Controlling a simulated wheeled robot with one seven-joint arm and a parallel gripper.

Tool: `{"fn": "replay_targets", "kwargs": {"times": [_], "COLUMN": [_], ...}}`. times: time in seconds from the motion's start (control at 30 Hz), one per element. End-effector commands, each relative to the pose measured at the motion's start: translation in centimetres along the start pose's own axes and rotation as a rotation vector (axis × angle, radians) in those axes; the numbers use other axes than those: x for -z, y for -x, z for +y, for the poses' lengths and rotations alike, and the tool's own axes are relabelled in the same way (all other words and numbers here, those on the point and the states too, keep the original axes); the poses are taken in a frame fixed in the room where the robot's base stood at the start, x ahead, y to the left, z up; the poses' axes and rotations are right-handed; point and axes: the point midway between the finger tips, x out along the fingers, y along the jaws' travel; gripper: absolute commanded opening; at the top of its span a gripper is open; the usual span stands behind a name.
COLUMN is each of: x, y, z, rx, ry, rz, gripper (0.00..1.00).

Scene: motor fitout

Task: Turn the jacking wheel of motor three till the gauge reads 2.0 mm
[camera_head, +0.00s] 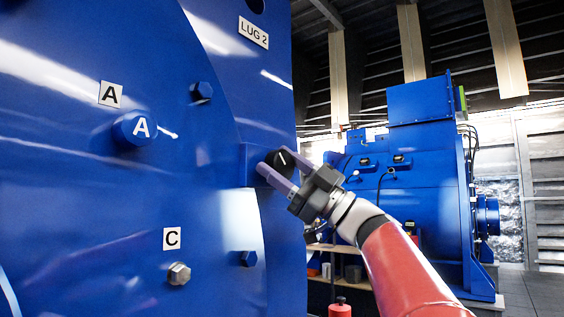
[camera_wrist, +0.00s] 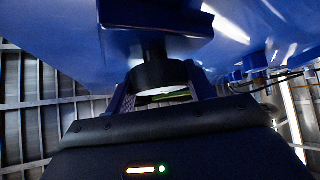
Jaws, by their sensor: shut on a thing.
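The jacking wheel is a small black knob (camera_head: 283,158) with a white mark on its face, on a blue bracket at the right edge of the large blue motor (camera_head: 60,165). My gripper (camera_head: 273,161) is shut on it, with one purple-grey finger on each side. In the wrist view the dark round wheel (camera_wrist: 160,74) sits between the two fingers (camera_wrist: 162,92), under a blue bracket. I see no gauge that I can read in either view. No label naming this motor as three shows.
The motor face bears plates A (camera_head: 110,94), C (camera_head: 172,239) and LUG 2 (camera_head: 254,32), with several bolts. A second blue motor (camera_head: 420,165) stands behind at the right. A shelf (camera_head: 345,290) with a red container (camera_head: 340,307) is below my arm.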

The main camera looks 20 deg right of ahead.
Motion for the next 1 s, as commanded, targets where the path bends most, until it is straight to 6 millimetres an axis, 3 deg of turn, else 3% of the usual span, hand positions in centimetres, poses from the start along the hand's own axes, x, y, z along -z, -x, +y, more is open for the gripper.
{"fn": "replay_targets", "kwargs": {"times": [0.67,0.7,0.87,1.0], "x": [-0.01,-0.01,0.0,0.01], "y": [0.02,0.02,0.01,0.0], "z": [-0.04,-0.04,-0.03,-0.02], "rx": [0.051,0.051,0.051,0.05], "ry": [0.051,0.051,0.05,0.05], "rz": [0.0,0.0,0.0,0.0], "gripper": [0.31,0.56,0.76,0.76]}}
